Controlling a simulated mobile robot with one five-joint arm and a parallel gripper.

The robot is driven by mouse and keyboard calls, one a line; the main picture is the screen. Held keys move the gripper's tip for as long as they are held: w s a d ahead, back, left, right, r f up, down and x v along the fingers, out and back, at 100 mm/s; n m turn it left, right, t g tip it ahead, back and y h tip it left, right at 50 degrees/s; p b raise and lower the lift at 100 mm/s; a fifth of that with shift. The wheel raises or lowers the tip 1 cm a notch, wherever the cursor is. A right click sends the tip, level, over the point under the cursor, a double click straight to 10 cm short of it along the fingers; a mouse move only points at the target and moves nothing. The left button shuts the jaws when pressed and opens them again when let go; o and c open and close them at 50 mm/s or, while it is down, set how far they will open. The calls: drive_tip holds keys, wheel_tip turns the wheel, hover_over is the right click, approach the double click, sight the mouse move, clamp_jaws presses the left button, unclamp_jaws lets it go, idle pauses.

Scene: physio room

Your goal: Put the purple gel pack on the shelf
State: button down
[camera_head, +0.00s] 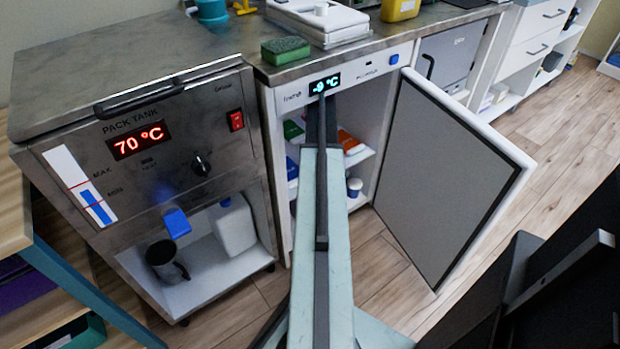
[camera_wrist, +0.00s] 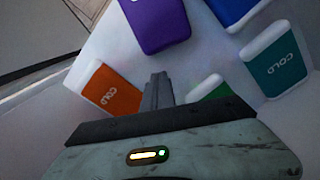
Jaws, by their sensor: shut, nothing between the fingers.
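The purple gel pack (camera_wrist: 158,22) lies on a white surface in the wrist view, at the top centre, with its upper part cut off by the frame. My gripper (camera_wrist: 157,82) is shut and empty; its fingertips point toward the purple pack and are apart from it in the picture. In the head view my arm reaches into the open white cold cabinet (camera_head: 391,61), and I cannot make out the purple pack there. A white inner shelf (camera_head: 362,156) shows in the cabinet.
Near my fingers are an orange pack (camera_wrist: 112,91), a green pack (camera_wrist: 213,90), a teal pack (camera_wrist: 278,60) and a blue pack (camera_wrist: 232,8). The cabinet door (camera_head: 440,170) stands open at right. The pack tank (camera_head: 150,150) stands at left, reading 70 °C.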

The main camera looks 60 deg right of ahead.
drive_tip(key=shift+s+d, duration=0.1)
drive_tip(key=s+a, duration=1.2)
drive_tip(key=a, duration=0.5)
drive_tip(key=f+b, duration=0.5)
drive_tip(key=shift+w+d, duration=0.25)
drive_tip(key=shift+d, duration=0.15)
drive_tip(key=w+d, duration=0.1)
drive_tip(key=d, duration=0.1)
drive_tip(key=w+d, duration=0.3)
drive_tip(key=d, duration=0.1)
drive_tip(key=shift+w, duration=0.25)
drive_tip(key=shift+a, duration=0.1)
drive_tip(key=shift+s+a, duration=0.1)
